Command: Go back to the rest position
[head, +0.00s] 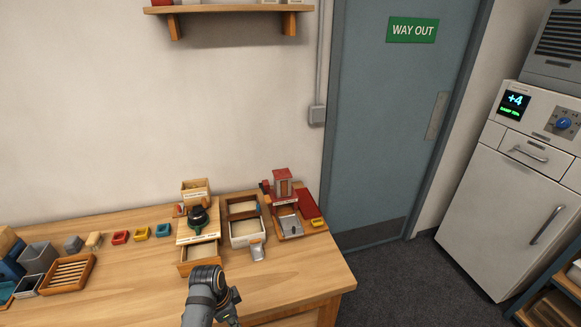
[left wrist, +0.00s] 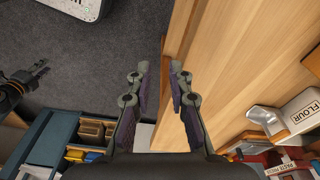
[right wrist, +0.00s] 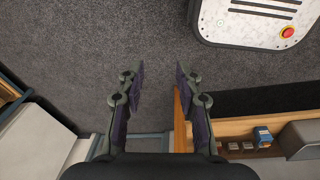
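My left gripper (left wrist: 161,72) is open and empty in the left wrist view, its fingers apart above the table's edge. In the head view the left arm shows at the bottom middle, with its gripper (head: 230,300) partly hidden behind the wrist, in front of the workbench items. My right gripper (right wrist: 160,75) is open and empty over the dark carpet. It is outside the head view, but part of it (left wrist: 24,84) shows at the left of the left wrist view.
A door (head: 390,130) and a white fridge (head: 511,208) stand right. The carpet (head: 425,285) between is clear.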

